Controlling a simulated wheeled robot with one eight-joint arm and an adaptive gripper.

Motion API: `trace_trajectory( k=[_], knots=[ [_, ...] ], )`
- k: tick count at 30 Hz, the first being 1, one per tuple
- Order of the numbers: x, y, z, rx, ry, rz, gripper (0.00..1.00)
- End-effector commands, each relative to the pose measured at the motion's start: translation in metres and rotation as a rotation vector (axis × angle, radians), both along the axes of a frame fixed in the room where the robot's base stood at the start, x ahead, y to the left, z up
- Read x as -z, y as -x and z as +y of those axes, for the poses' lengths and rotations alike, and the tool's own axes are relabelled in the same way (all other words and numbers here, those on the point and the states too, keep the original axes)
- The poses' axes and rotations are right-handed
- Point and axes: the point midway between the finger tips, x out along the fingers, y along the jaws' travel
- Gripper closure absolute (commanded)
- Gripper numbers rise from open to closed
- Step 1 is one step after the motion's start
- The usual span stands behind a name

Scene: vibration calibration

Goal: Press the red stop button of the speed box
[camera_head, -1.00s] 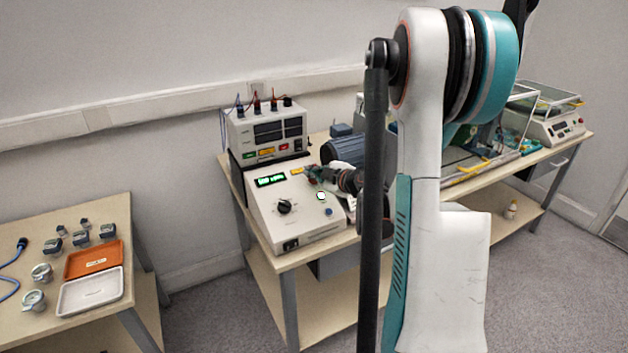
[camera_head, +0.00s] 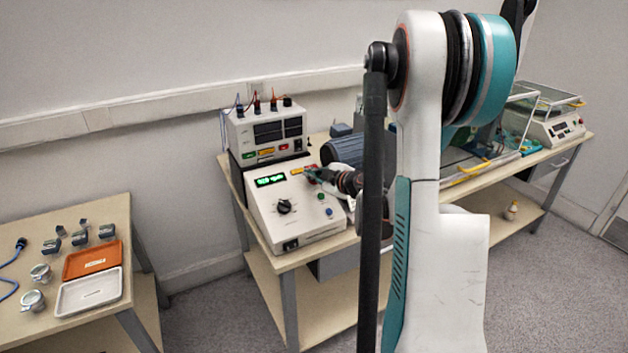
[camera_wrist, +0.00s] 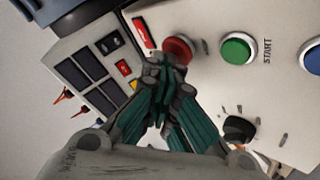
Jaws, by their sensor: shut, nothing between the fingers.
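The speed box (camera_head: 271,221) is a pale console with a sloped panel, a lit green display (camera_head: 270,180), a black knob (camera_head: 284,206), a green button (camera_head: 320,196) and a blue button (camera_head: 328,211). The red stop button (camera_wrist: 178,49) shows in the wrist view beside the green START button (camera_wrist: 238,49). My gripper (camera_wrist: 163,68) is shut and empty, its tips at the red button's edge and partly over it. Contact seems likely, but the depth is hard to judge. In the head view my gripper (camera_head: 313,175) largely hides the red button.
A meter unit (camera_head: 268,131) with coloured plugs stands behind the speed box. A blue motor (camera_head: 342,151) is close behind my gripper. A side table at left holds an orange tray (camera_head: 109,263), a white tray (camera_head: 63,308) and small blocks.

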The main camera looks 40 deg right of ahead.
Motion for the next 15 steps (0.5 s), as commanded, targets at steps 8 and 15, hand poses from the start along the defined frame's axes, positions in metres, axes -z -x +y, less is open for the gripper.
trace_trajectory(
  k=[8, 15],
  knots=[
    [-0.005, 0.002, 0.0, 0.0, 0.0, 0.0, 1.0],
    [-0.015, 0.006, 0.002, 0.0, 0.0, 0.0, 1.0]
  ],
)
